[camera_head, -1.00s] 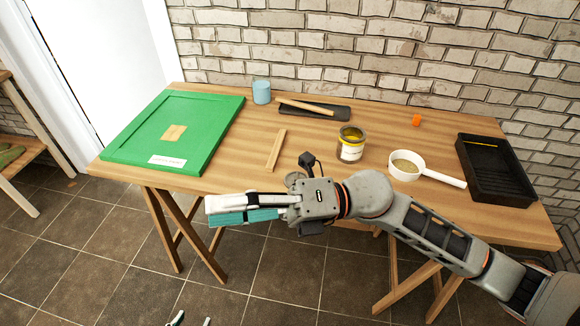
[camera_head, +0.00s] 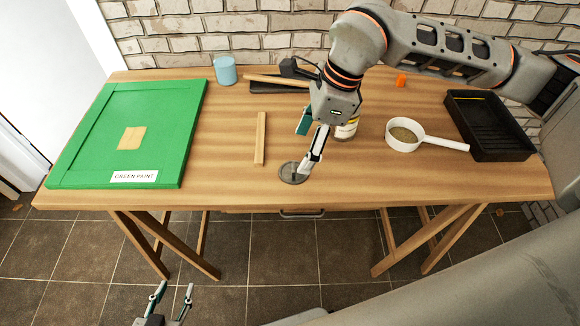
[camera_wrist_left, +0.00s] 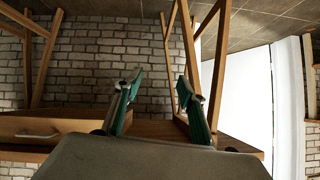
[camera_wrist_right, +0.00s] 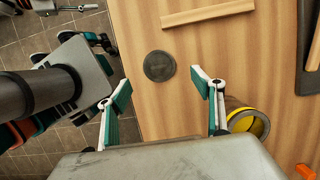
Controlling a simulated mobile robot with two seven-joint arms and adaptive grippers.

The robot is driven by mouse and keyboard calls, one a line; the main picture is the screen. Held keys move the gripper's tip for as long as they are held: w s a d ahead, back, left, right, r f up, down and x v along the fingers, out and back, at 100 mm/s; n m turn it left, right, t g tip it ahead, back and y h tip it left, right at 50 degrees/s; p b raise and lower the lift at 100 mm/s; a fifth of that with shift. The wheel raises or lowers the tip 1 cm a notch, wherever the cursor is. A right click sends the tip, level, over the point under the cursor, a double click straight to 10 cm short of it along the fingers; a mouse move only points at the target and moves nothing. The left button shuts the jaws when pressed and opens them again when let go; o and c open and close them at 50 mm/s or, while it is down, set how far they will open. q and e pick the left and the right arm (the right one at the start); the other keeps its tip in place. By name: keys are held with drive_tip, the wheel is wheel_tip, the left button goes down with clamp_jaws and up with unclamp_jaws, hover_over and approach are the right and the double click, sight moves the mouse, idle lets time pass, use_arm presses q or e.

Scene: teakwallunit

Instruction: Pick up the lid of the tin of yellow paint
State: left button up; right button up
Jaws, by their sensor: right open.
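The lid (camera_head: 291,176) is a flat dark grey disc on the wooden table near its front edge. It also shows in the right wrist view (camera_wrist_right: 159,66), ahead of and between the fingertips. My right gripper (camera_head: 306,148) is open and empty, pointing down over the table; one finger covers part of the lid in the head view. It also shows in the right wrist view (camera_wrist_right: 162,84). The open tin of yellow paint (camera_wrist_right: 247,121) stands beside it, mostly hidden behind my gripper in the head view (camera_head: 347,130). My left gripper (camera_head: 176,288) is open and empty, low in front of the table.
A wooden strip (camera_head: 260,138) lies left of the lid. A green panel (camera_head: 88,155) covers the table's left end. A white handled pot (camera_head: 404,145) and a black paint tray (camera_head: 478,140) are right of the tin. A blue cup (camera_head: 225,70) stands behind.

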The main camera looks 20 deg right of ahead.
sight(295, 167)
drive_tip(key=x, duration=0.6)
drive_tip(key=shift+s+a+f, duration=0.1)
drive_tip(key=shift+a+f, duration=0.05)
drive_tip(key=shift+f, duration=0.25)
drive_tip(key=c, duration=0.9)
